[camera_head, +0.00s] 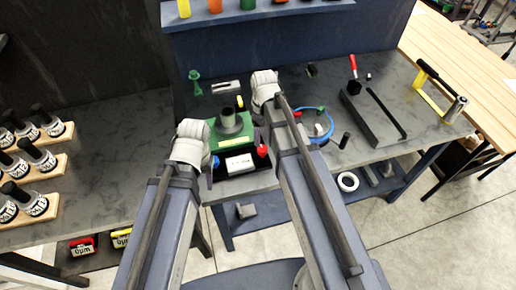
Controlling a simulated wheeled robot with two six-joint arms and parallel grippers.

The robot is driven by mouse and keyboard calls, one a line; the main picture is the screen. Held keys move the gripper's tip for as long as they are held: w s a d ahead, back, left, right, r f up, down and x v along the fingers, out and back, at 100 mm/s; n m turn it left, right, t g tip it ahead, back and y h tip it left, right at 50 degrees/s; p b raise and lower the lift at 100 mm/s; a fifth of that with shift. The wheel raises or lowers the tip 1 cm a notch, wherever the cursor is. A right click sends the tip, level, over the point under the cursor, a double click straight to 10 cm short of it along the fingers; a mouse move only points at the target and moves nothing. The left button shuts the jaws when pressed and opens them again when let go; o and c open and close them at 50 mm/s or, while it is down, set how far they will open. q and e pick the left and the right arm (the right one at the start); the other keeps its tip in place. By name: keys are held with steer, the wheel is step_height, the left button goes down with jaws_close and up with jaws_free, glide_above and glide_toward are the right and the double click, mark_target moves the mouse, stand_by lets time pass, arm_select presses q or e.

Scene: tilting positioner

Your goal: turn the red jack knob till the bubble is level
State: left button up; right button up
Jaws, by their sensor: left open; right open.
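The red jack knob (262,151) sits at the front right corner of the tilting positioner, whose green plate (239,139) carries a dark round flanged part (230,122). A blue knob (215,162) is at the front left corner. A pale block (239,163) lies at the positioner's front; I cannot make out a bubble. My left gripper (192,142) is at the positioner's left side, by the blue knob. My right gripper (264,88) is behind and right of the plate, apart from the red knob. Both are open; their fingertips are mostly hidden.
Gauges on wooden racks (50,131) stand at left. The grey bench (130,150) is clear left of the positioner.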

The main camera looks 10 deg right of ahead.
mark_target(262, 148)
steer(key=shift+f, duration=0.15)
step_height(262, 148, down, 8)
steer(key=b, duration=0.8)
steer(key=shift+r, duration=0.2)
jaws_close()
